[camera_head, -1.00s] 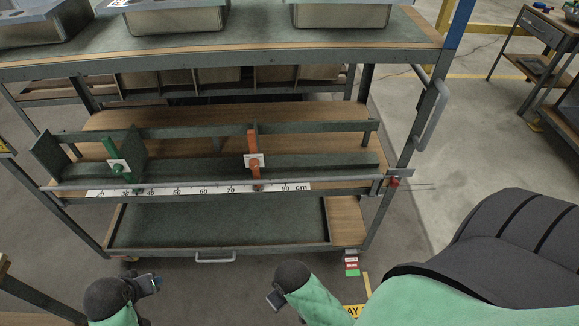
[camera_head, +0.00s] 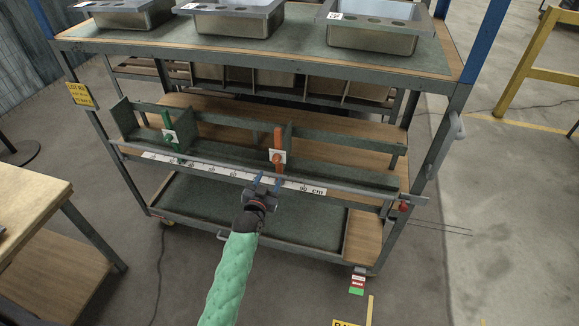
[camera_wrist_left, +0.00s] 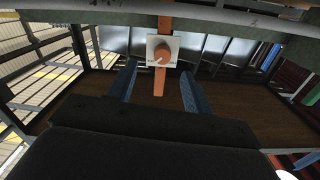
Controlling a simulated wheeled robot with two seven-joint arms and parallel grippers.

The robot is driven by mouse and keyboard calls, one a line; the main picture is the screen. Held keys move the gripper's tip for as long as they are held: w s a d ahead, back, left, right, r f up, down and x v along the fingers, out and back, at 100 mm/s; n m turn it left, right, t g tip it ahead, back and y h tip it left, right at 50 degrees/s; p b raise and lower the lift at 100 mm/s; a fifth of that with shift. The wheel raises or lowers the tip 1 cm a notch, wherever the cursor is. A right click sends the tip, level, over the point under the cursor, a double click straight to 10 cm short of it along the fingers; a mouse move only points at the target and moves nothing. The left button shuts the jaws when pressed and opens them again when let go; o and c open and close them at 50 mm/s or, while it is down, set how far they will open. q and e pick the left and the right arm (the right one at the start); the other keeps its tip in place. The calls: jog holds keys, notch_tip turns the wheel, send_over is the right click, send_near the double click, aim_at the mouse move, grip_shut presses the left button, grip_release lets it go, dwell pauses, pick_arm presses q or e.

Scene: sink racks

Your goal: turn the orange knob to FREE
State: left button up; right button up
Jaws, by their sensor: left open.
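The orange knob (camera_wrist_left: 161,53) sits on a white square plate (camera_wrist_left: 176,46) fixed to an upright orange bar (camera_wrist_left: 159,82) in the left wrist view. In the head view the orange bar (camera_head: 278,140) and its plate stand on the rack's middle shelf. My left gripper (camera_head: 268,180) is open and empty, just in front of and below the plate, by the scale rail. In the left wrist view its two blue fingers (camera_wrist_left: 158,85) are spread on either side of the bar, apart from the knob. The plate's lettering is too small to read. My right gripper is not in view.
A green bar (camera_head: 168,125) with a similar plate stands to the left. A centimetre scale (camera_head: 225,172) runs along the shelf's front rail. Metal sinks (camera_head: 372,38) are on the top shelf. A wooden table (camera_head: 35,200) is at the left.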

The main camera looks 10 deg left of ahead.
aim_at(275, 161)
pick_arm(q)
jog(key=w+p, duration=0.1)
jog(key=w, duration=0.4)
jog(key=w+p, duration=0.1)
jog(key=w, duration=0.1)
jog(key=shift+w+r+p, duration=0.2)
jog(key=shift+r+p, duration=0.15)
jog(key=shift+r, duration=0.05)
jog(key=shift+w+f, duration=0.1)
jog(key=shift+w, duration=0.1)
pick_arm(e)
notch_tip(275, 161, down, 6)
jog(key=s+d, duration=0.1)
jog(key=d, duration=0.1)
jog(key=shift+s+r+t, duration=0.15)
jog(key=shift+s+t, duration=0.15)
pick_arm(q)
jog(key=c, duration=1)
